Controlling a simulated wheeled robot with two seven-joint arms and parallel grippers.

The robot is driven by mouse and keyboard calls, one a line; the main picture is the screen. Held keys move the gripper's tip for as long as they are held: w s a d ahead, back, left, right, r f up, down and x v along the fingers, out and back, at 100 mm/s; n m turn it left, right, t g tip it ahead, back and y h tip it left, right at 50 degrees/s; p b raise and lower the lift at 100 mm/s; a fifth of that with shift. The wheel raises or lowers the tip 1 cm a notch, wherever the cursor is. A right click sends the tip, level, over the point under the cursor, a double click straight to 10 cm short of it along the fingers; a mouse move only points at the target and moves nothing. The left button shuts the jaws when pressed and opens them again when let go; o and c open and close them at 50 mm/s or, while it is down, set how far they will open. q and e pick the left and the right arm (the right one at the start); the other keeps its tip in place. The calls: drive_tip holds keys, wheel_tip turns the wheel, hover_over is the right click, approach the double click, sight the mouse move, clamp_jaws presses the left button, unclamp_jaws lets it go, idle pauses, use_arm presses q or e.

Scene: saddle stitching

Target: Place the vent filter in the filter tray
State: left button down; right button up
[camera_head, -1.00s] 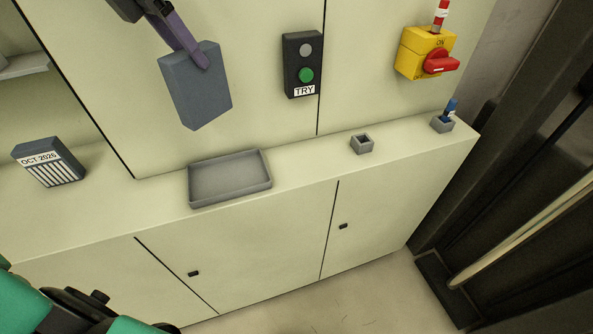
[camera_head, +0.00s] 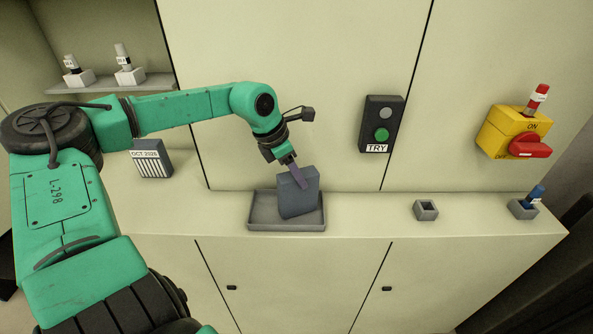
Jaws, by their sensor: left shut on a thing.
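The vent filter, a dark blue-grey block (camera_head: 308,202), stands nearly upright and slightly tilted over the filter tray. My left gripper (camera_head: 299,178) is shut on its upper part, with one purple-grey finger across the near face. The filter tray (camera_head: 262,224) is a shallow grey rectangular tray on the ledge. The filter's lower edge shows inside the tray's outline, close to its floor. I cannot tell whether it touches the floor. My right gripper is not in view.
A dark block marked OCT 2026 (camera_head: 152,160) stands left on the ledge, below my left arm. A TRY button box (camera_head: 381,124) and a yellow-red switch (camera_head: 512,133) are on the wall. A small empty grey holder (camera_head: 426,210) and a holder with a blue piece (camera_head: 524,208) stand right.

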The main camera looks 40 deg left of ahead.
use_arm(q)
drive_tip(key=shift+f, duration=0.4)
drive_tip(key=c, duration=0.5)
unclamp_jaws()
drive_tip(key=shift+o, duration=0.8)
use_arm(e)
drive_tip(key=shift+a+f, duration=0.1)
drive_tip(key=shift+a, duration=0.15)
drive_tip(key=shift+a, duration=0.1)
